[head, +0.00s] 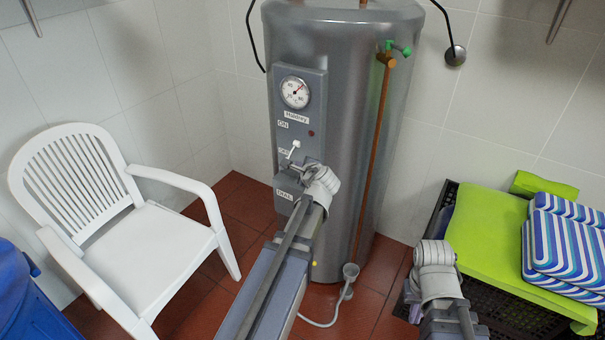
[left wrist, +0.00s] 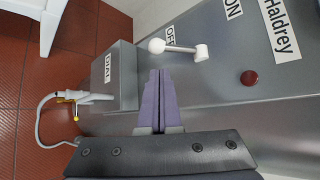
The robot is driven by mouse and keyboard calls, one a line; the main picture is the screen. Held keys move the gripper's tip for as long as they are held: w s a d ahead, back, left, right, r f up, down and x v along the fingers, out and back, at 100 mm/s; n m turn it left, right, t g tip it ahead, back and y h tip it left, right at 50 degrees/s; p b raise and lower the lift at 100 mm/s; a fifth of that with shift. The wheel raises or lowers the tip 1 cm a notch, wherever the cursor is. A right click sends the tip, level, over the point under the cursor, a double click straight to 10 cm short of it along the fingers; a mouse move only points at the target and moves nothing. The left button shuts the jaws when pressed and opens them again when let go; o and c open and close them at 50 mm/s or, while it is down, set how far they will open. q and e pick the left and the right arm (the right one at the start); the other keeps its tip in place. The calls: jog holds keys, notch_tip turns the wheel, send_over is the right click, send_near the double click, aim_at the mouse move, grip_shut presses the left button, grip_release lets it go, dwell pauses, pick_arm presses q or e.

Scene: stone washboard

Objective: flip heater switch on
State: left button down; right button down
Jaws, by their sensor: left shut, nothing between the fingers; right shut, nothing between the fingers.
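The heater (head: 345,75) is a tall grey cylinder with a control panel on its front. Its switch is a white lever with a ball knob (head: 295,144), and it also shows in the left wrist view (left wrist: 157,46), beside the OFF label (left wrist: 170,38). There the knob points left, away from the ON label (left wrist: 232,8). My left gripper (head: 283,166) is shut and empty just below the switch. In the left wrist view its closed fingertips (left wrist: 158,72) lie close to the knob, with a small gap seen. My right gripper (head: 411,288) is shut, low at right, partly hidden by its wrist.
A round gauge (head: 295,92) sits above the switch, and a box labelled DIAL (left wrist: 118,75) juts out below it. A copper pipe (head: 372,160) runs down the heater. A white chair (head: 150,245) stands left; a black crate (head: 500,308) with cushions stands right.

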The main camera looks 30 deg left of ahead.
aim_at(290, 154)
pick_arm(q)
jog(key=b+x, duration=0.1)
jog(key=x, duration=0.2)
jog(key=shift+w+a+f, duration=0.1)
jog(key=shift+w+a, duration=0.1)
dwell(0.3)
